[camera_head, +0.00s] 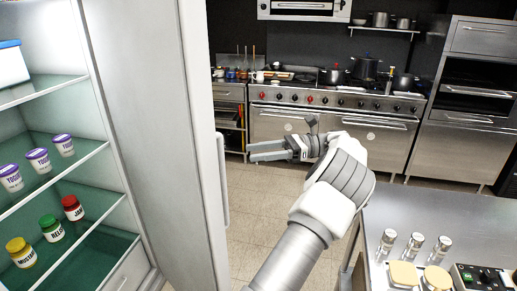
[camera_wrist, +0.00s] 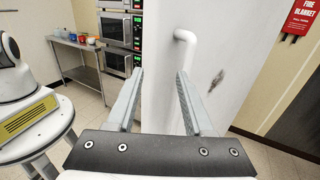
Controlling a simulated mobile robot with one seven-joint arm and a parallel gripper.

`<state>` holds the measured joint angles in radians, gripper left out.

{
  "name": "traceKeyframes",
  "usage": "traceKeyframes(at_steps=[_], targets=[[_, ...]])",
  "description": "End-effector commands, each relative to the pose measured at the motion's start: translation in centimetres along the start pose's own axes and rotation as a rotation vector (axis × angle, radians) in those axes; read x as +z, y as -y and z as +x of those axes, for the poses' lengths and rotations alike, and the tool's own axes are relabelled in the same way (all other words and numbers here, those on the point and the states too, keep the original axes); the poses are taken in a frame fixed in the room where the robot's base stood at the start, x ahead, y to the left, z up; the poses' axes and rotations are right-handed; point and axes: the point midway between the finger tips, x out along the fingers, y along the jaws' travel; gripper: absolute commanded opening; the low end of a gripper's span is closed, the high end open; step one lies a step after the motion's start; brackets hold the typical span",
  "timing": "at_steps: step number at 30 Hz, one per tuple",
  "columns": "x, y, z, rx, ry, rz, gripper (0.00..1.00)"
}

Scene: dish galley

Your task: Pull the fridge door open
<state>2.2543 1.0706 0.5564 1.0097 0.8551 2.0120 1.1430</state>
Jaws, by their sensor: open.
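The fridge door (camera_head: 150,130) stands open, a tall white panel seen from its inner side and edge in the head view, with the lit shelves showing to its left. Its white bar handle (camera_head: 222,185) is on the outer face, at the right. My gripper (camera_head: 250,152) is open and empty, its fingers pointing left toward the door, with a gap between fingertips and handle. In the wrist view, the door's outer face (camera_wrist: 210,55) is ahead of my open gripper (camera_wrist: 160,75). The handle's bent upper end (camera_wrist: 185,36) shows above the fingertips; its lower part is hard to make out.
Fridge shelves (camera_head: 60,80) hold yogurt cups (camera_head: 38,160) and jars (camera_head: 52,228). A steel counter (camera_head: 450,220) with shakers is at right. Stoves (camera_head: 335,130) line the back wall. Tiled floor (camera_head: 255,215) is clear between. A round stool (camera_wrist: 40,140) shows in the wrist view.

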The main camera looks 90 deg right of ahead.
Motion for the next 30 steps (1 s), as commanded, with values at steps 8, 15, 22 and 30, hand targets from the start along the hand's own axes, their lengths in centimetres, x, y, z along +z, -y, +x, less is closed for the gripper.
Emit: traceKeyframes(at_steps=[8,15,22,30], targets=[[0.9,-1.0,-1.1,-0.002,-0.001,-0.001,0.52],[0.9,-1.0,-1.1,-0.002,-0.001,0.000,0.52],[0.8,-1.0,-1.1,-0.001,-0.003,0.000,0.18],[-5.1,0.6,5.2,0.066,-0.364,0.076,0.00]])
